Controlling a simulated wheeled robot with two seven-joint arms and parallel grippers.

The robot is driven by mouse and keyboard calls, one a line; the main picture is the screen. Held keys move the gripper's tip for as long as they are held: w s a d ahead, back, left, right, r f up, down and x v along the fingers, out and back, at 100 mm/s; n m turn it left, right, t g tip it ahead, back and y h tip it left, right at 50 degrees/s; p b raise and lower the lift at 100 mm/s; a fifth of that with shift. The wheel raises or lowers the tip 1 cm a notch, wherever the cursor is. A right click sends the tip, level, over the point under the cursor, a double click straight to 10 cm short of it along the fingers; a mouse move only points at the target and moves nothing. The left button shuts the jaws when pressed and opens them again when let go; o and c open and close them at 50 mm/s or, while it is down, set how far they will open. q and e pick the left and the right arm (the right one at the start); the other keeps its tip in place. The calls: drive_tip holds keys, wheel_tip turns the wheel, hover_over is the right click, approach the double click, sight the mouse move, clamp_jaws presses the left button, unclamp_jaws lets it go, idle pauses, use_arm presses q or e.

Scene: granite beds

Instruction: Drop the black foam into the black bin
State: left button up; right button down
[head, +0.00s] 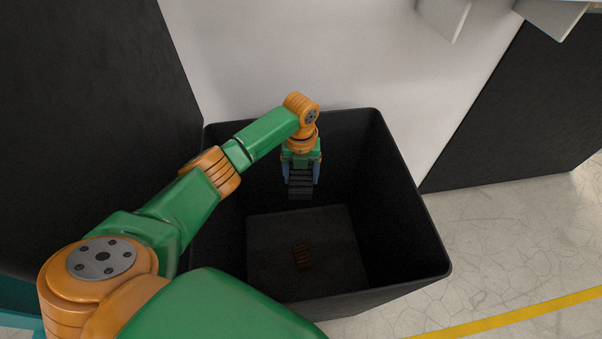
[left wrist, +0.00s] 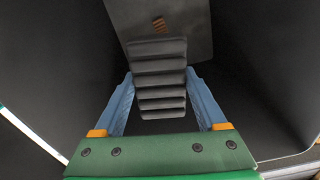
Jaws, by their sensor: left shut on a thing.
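The black foam (head: 300,186) is a dark ribbed block. My left gripper (head: 301,178) is shut on it and holds it inside the mouth of the black bin (head: 410,215), above the bin floor. In the left wrist view the foam (left wrist: 160,75) sits between the two blue fingers of my left gripper (left wrist: 162,92). The bin's floor (left wrist: 190,30) shows beyond it. My right gripper is in neither view.
A small brown ribbed piece (head: 303,256) lies on the bin floor. A white wall panel (head: 330,60) stands behind the bin, with dark panels on both sides. Pale floor with a yellow line (head: 520,312) lies to the right.

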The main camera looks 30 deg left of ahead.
sight(301, 177)
use_arm(q)
drive_tip(key=o, duration=1.1)
drive_tip(key=shift+s+d+r, duration=0.1)
drive_tip(key=shift+r, duration=0.05)
drive_tip(key=shift+o, duration=0.7)
drive_tip(key=shift+s+d+r, duration=0.1)
drive_tip(key=shift+s, duration=0.05)
drive_tip(key=shift+r, duration=0.35)
wheel_tip(301, 177, up, 6)
drive_tip(key=shift+s+r+b, duration=0.15)
drive_tip(key=shift+r+b, duration=0.1)
drive_tip(key=shift+b, duration=0.4)
drive_tip(key=shift+f, duration=0.1)
